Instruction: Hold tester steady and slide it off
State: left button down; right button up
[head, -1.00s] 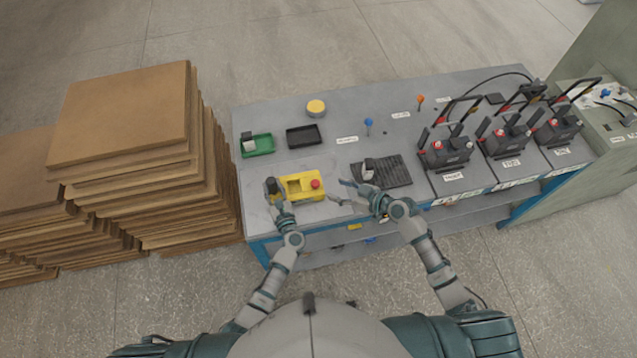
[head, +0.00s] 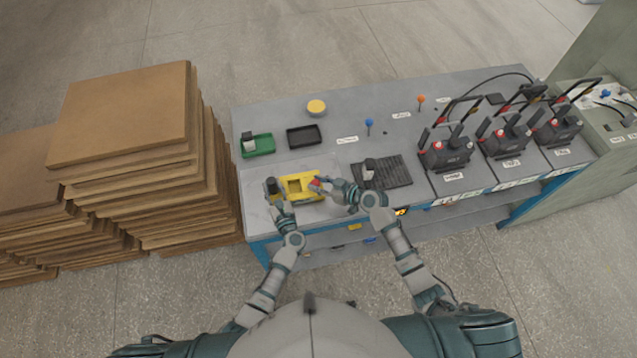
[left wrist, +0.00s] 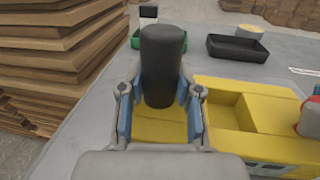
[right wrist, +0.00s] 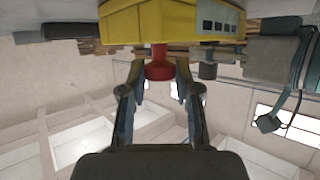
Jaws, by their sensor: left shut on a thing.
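The yellow tester (head: 300,198) sits at the left front of the grey bench, with a black cylinder (head: 270,187) at its left end and a red knob (head: 315,185) at its right. My left gripper (head: 277,201) is shut on the black cylinder; in the left wrist view the cylinder (left wrist: 163,60) stands upright between the fingers, and yellow tester surface (left wrist: 265,148) shows beside it. My right gripper (head: 326,185) is open at the knob. In the right wrist view its fingers (right wrist: 159,82) flank the red knob (right wrist: 158,66) with small gaps.
Behind stand a green tray (head: 262,152) with a small item, an empty black tray (head: 304,136) and a yellow disc (head: 316,107). A black ribbed mat (head: 395,172) lies to the right, then several dark chargers (head: 447,152). Cardboard stacks (head: 125,110) border the bench's left.

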grip_shut()
jog(key=shift+w+a, duration=0.2)
jog(key=shift+w, duration=2.05)
jog(key=o, duration=0.9)
grip_release()
jog(key=shift+s, duration=0.1)
jog(key=v, duration=1.2)
